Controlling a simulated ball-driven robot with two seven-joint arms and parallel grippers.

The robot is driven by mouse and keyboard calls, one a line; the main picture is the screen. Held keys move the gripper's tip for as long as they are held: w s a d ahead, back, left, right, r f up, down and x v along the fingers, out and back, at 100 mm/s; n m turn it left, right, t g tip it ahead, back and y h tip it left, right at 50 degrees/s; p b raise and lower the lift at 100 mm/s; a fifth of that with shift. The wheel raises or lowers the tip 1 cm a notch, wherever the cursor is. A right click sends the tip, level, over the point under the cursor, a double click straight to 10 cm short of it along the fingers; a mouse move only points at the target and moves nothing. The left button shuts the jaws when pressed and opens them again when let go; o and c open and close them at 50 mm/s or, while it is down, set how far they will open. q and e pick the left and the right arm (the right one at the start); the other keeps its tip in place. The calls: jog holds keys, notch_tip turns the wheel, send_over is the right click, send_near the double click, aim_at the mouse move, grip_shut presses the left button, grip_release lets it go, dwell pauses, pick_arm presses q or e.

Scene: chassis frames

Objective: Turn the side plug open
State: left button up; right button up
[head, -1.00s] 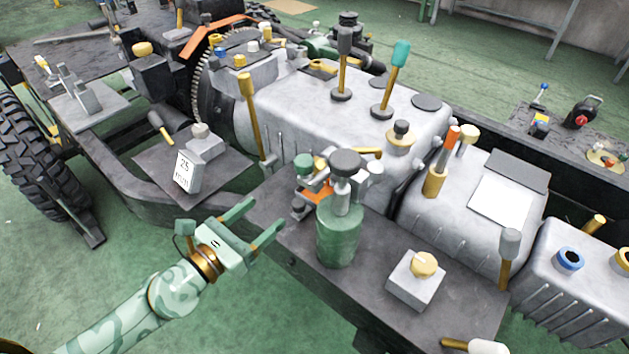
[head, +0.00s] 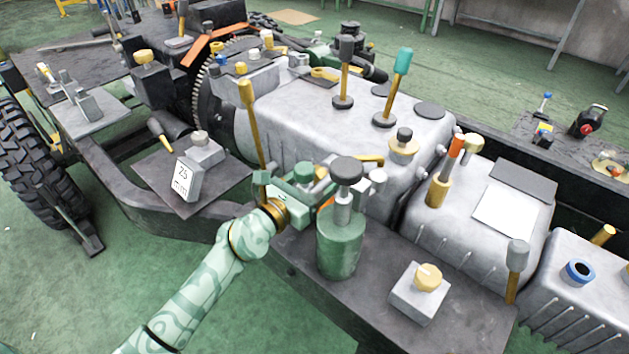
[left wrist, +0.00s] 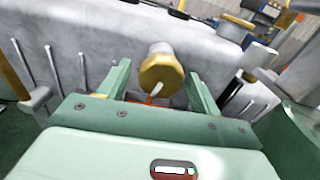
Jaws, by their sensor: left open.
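The side plug (left wrist: 162,72) shows in the left wrist view as a round brass-coloured knob with a pale mark, sticking out from the side of a grey ribbed housing (left wrist: 85,38). My left gripper (left wrist: 158,78) is open, with one green finger to each side of the plug. I cannot tell whether either finger touches it. In the head view my left gripper (head: 308,182) is at the side of the large grey housing (head: 320,110), and I cannot make out the plug there. My right gripper is not in view.
A green canister (head: 341,243) with a dark round top stands close to the right of my left gripper. A grey box with a yellow knob (head: 428,278) is farther right on the dark plate.

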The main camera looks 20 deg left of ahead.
pick_arm(q)
jog(key=shift+c, duration=0.3)
jog(key=c, duration=0.9)
jog(key=shift+r+n+p, duration=0.1)
jog(key=shift+n+p, duration=0.45)
jog(key=shift+n, duration=0.25)
jog(key=o, duration=1)
jog(key=shift+c, duration=0.2)
jog(key=shift+s, duration=0.15)
